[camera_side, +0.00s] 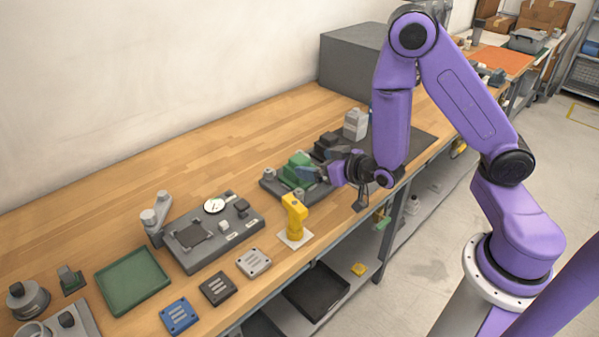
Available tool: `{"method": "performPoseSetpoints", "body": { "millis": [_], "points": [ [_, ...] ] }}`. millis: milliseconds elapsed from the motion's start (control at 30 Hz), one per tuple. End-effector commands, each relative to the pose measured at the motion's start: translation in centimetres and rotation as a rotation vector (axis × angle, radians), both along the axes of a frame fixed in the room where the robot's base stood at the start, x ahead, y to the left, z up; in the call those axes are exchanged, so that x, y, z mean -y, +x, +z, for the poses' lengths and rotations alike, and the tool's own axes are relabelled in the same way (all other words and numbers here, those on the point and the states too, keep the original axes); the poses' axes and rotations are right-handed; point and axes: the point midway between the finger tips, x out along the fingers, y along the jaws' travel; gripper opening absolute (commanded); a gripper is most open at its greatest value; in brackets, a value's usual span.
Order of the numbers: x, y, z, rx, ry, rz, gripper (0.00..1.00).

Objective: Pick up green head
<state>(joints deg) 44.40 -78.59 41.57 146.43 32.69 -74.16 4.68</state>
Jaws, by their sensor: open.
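The green head (296,168) is a blocky green part on a dark grey base plate (272,187) near the table's front edge. My purple arm reaches in from the right, and my gripper (314,174) points left, level with the green head and close against its right side. The jaws are open. The fingertips are small and partly merge with the green head, so I cannot tell whether they touch it or straddle it.
A yellow upright part (294,215) on a white plate stands just in front. Dark blocks and a light grey unit (356,123) stand behind my gripper. A grey fixture with a dial (212,229) and a green tray (132,281) lie left.

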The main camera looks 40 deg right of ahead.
Motion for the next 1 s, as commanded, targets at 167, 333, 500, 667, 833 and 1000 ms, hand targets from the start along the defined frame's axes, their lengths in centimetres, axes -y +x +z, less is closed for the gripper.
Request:
{"method": "performPoseSetpoints", "body": {
  "millis": [167,333,500,667,833,1000],
  "points": [
    [0.0,0.0,-1.9,-0.003,-0.002,0.000,0.98],
    [0.0,0.4,-2.4,0.001,0.001,0.000,0.98],
    [0.0,1.5,-2.8,0.001,0.002,-0.001,0.98],
    [0.0,2.4,-3.2,0.000,0.000,-0.001,0.98],
    [0.0,4.6,-4.1,0.002,0.001,-0.003,0.98],
    [0.0,6.4,-4.8,0.001,0.001,-0.001,0.98]
  ]
}}
